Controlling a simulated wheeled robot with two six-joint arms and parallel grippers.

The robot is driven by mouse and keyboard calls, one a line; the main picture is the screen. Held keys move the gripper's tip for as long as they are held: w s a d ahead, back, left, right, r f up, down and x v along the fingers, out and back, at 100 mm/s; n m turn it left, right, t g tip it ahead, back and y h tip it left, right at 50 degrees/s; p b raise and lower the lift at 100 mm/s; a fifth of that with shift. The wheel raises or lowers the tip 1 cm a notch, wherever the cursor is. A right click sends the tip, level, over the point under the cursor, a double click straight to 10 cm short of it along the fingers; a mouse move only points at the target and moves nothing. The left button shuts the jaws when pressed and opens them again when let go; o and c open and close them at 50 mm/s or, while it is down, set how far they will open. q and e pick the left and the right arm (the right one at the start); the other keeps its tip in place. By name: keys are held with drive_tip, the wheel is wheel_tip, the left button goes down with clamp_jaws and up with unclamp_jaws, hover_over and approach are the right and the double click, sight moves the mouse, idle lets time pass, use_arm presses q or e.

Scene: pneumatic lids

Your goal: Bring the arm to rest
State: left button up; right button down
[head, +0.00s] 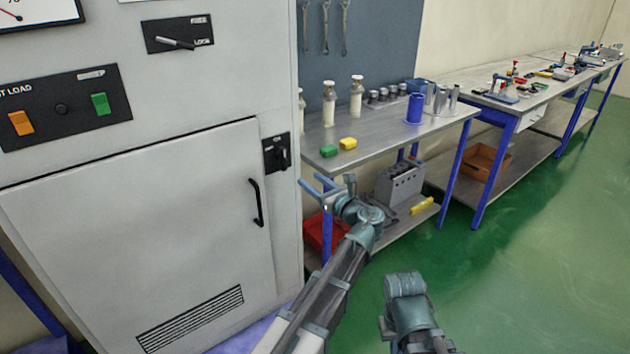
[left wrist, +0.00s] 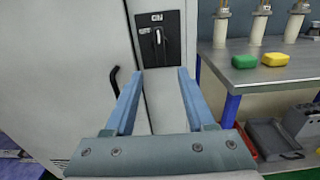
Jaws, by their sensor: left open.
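My left gripper (head: 312,186) is open and empty in front of the right edge of the grey cabinet (head: 235,60). In the left wrist view its two blue fingers (left wrist: 160,75) stand wide apart, with nothing between them. A black switch plate (head: 277,153) with a small upright handle is on the cabinet above the gripper. The plate also shows beyond the fingertips in the left wrist view (left wrist: 158,52), apart from them as far as I can tell. The cabinet door (head: 150,225) with its black handle (head: 256,202) looks shut. My right gripper does not show, only part of my right arm.
A workbench (head: 375,150) stands right of the cabinet, with a green block (head: 328,151), a yellow block (head: 348,143), bottles and a blue cylinder (head: 414,109). A red bin (head: 322,232) sits on its lower shelf. The green floor at right is clear.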

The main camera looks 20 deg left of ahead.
use_arm(q)
drive_tip(key=shift+a, duration=0.1)
drive_tip(key=s+d+f+n+g+h, duration=0.4)
drive_tip(key=s+f+n, duration=0.4)
drive_tip(key=s+f, duration=0.15)
drive_tip(key=s+d+f+n+g+h, duration=0.4)
drive_tip(key=s+f+n, duration=0.4)
drive_tip(key=s+f, duration=0.15)
drive_tip(key=s+d+f+n+g+h, duration=0.3)
drive_tip(key=s+d+n+h, duration=0.2)
drive_tip(key=s+d, duration=0.45)
wheel_tip(320, 180, up, 12)
drive_tip(key=s+a+p, duration=0.1)
drive_tip(key=p, duration=1.1)
drive_tip(key=shift+s+r+n, duration=0.15)
drive_tip(key=shift+s+n, duration=0.2)
drive_tip(key=shift+n, duration=0.05)
